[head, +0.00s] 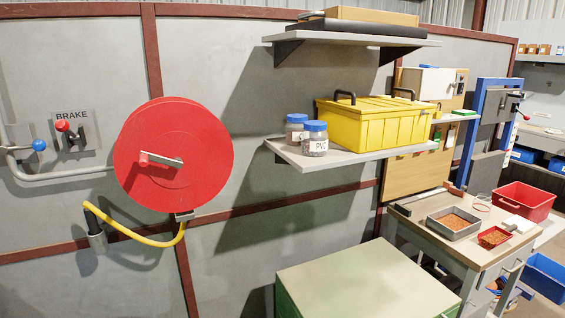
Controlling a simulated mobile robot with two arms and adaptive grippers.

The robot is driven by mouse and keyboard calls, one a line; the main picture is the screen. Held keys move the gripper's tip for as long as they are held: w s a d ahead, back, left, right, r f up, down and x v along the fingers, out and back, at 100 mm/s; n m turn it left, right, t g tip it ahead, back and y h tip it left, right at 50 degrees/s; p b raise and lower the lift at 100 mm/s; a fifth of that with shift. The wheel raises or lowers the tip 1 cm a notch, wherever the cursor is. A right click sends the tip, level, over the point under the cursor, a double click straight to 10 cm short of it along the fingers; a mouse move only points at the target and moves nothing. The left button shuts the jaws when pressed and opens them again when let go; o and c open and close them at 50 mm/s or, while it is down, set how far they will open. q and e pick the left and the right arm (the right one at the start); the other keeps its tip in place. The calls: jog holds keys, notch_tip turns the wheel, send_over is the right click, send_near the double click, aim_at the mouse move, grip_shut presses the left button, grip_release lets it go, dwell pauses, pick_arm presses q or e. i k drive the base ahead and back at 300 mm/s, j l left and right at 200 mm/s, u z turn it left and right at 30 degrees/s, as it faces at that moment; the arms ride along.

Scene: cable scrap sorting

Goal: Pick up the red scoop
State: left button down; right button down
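A small red open container (483,244), likely the red scoop, sits on the workbench (412,211) at the right of the head view. It holds copper-coloured bits. A small white piece (520,223) lies right behind it; I cannot tell whether it is joined to it. A grey tray (433,222) with similar copper-coloured bits lies to its left. Neither of my grippers is in view.
A shelf (350,157) above holds a yellow case (375,126) and two blue-lidded jars. A red bin (524,201) and a blue bin (545,277) are at the right. A red hose reel (190,125) juts from the wall.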

aim_at(490, 238)
jog(key=z, duration=1.4)
